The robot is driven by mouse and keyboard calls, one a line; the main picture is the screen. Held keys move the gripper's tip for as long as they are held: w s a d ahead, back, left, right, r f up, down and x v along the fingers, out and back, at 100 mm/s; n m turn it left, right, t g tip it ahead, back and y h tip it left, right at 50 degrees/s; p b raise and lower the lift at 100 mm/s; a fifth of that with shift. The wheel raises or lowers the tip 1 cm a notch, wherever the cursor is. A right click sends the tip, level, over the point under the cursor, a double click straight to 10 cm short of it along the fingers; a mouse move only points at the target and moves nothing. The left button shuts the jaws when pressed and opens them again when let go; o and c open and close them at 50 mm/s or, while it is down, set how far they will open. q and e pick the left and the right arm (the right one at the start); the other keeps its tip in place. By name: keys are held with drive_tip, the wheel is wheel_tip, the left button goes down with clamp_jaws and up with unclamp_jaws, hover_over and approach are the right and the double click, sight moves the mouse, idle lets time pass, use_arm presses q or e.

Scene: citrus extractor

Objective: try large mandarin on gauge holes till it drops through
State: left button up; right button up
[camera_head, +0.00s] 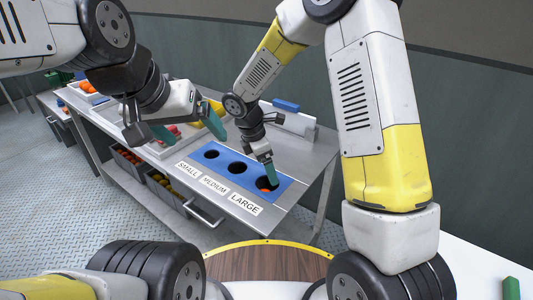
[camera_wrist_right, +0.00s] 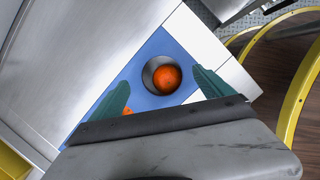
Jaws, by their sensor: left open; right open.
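The blue gauge plate (camera_head: 221,163) has three round holes beside the labels SMALL, MEDIUM and LARGE. The orange mandarin (camera_wrist_right: 167,79) shows inside a dark round hole in the right wrist view; in the head view it is an orange sliver in the LARGE hole (camera_head: 267,184). Its depth in the hole is hard to tell. My right gripper (camera_wrist_right: 160,77) is open above that hole, its green fingers on either side and apart from the mandarin. My left gripper (camera_head: 189,130) is open and empty, left of the plate and above the table.
The steel table (camera_head: 296,161) carries crates of fruit at its left and a blue-handled item (camera_head: 286,105) at the back. Bins of fruit (camera_head: 165,188) sit below its front edge. A small orange patch shows beside the left finger in the wrist view.

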drive_tip(key=v, duration=0.7)
drive_tip(key=shift+r, duration=0.4)
drive_tip(key=s+d+r+m+t+y, duration=0.2)
drive_tip(key=s+d+r+m+y, duration=0.1)
drive_tip(key=s+d+r+m, duration=0.7)
drive_tip(key=s+d+r+m+t+y, duration=0.2)
drive_tip(key=s+d+r+m, duration=0.4)
drive_tip(key=m, duration=0.5)
drive_tip(key=s+t, duration=0.1)
drive_tip(key=s, duration=0.1)
drive_tip(key=shift+s+d+r, duration=0.2)
drive_tip(key=shift+s+r, duration=0.15)
drive_tip(key=shift+s, duration=0.05)
drive_tip(key=shift+c, duration=0.2)
idle(0.5)
